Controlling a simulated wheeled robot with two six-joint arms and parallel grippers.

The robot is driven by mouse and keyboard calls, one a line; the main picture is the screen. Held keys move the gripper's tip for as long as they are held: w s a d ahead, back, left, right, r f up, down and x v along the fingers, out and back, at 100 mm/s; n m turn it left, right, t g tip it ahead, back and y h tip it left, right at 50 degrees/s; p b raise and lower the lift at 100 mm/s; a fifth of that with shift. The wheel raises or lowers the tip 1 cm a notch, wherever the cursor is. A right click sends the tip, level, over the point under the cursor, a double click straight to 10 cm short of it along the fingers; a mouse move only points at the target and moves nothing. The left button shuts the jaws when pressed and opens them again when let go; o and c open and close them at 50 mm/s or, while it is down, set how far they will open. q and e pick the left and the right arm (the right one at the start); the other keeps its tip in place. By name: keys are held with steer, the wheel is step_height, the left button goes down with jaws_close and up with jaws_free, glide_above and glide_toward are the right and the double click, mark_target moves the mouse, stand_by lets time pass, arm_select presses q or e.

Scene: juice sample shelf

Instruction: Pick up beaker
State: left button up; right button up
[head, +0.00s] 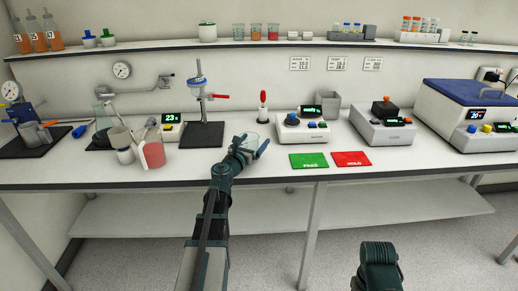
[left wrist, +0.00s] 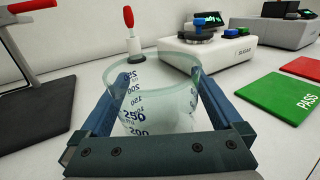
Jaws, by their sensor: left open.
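A clear glass beaker (left wrist: 155,105) with blue 250 and 200 markings stands upright on the white bench and looks empty. In the head view the beaker (head: 259,142) is partly covered by my left gripper (head: 252,146). In the left wrist view my left gripper (left wrist: 158,80) is open, with one blue finger on each side of the beaker. I cannot tell whether either finger touches the glass. Part of my right arm shows at the bottom right of the head view, but its gripper does not.
A red-handled tool (head: 263,107) stands just behind the beaker. A stand with a black base (head: 202,136) is to the left. The bench front edge is close.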

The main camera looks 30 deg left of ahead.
arm_select(q)
steer(key=shift+w, duration=0.15)
steer(key=shift+a, duration=0.2)
steer(key=shift+c, duration=0.4)
steer(key=c, duration=1.1)
steer(key=shift+d, duration=0.1)
steer(key=shift+c, duration=0.2)
steer(key=shift+r, duration=0.15)
arm_select(e)
steer(key=shift+r, duration=0.15)
